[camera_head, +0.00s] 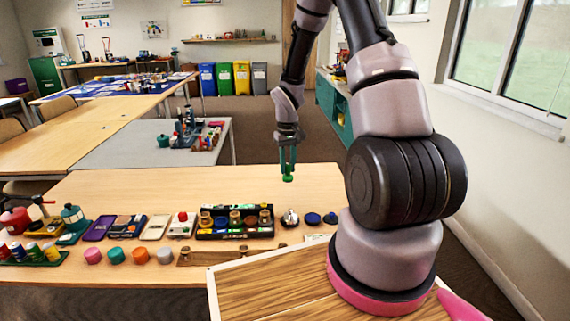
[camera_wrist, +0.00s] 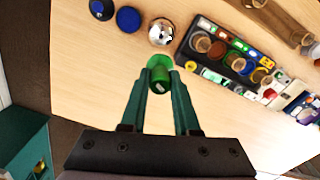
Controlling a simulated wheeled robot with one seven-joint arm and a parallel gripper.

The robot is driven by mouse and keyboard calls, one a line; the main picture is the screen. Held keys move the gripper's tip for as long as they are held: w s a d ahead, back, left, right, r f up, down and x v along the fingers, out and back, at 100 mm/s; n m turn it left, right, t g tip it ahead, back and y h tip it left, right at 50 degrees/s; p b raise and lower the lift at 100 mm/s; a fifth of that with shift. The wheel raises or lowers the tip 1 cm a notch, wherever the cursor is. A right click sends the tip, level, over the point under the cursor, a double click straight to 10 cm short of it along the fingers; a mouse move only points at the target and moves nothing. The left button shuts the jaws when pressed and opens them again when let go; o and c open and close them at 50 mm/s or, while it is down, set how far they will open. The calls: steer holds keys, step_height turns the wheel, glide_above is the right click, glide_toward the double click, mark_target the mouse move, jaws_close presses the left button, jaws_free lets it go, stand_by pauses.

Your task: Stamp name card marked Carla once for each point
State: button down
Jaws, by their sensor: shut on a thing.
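My gripper (camera_head: 288,170) is shut on a small green stamp (camera_head: 288,178), held in the air above the light wood table. In the wrist view the two teal fingers of my gripper (camera_wrist: 161,85) press on both sides of the green stamp (camera_wrist: 160,76). Its wider round end points away from my gripper. A small pale slip (camera_head: 318,238) lies near the table's front edge, partly hidden by my body; I cannot tell whether it is a card. No name or points can be read in either view.
A silver dome (camera_head: 290,217) and two dark blue round pieces (camera_head: 312,218) stand right of a black tray (camera_head: 203,236) of brown-topped pieces. Several coloured cylinders (camera_head: 116,255) stand in front. Phone-like pads (camera_head: 99,228) lie further left. The table (camera_head: 200,190) behind them is clear.

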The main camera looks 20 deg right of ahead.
steer(key=shift+s+d+f+n, duration=0.15)
steer(key=shift+d+f+n, duration=0.25)
steer(key=shift+d+f, duration=0.2)
steer(key=shift+s+d+f+n, duration=0.6)
steer(key=shift+d+f+n, duration=0.55)
steer(key=shift+f, duration=0.65)
steer(key=shift+s+d+f+n, duration=0.65)
steer(key=shift+d+f+n, duration=0.5)
steer(key=shift+f, duration=0.7)
steer(key=shift+s+d+f+n, duration=0.6)
steer(key=shift+d+f+n, duration=0.3)
steer(key=shift+d+f, duration=0.7)
steer(key=shift+a+f, duration=0.25)
steer(key=shift+f, duration=0.05)
steer(key=shift+f, duration=1.4)
steer(key=shift+f, duration=0.55)
step_height(320, 180, up, 7)
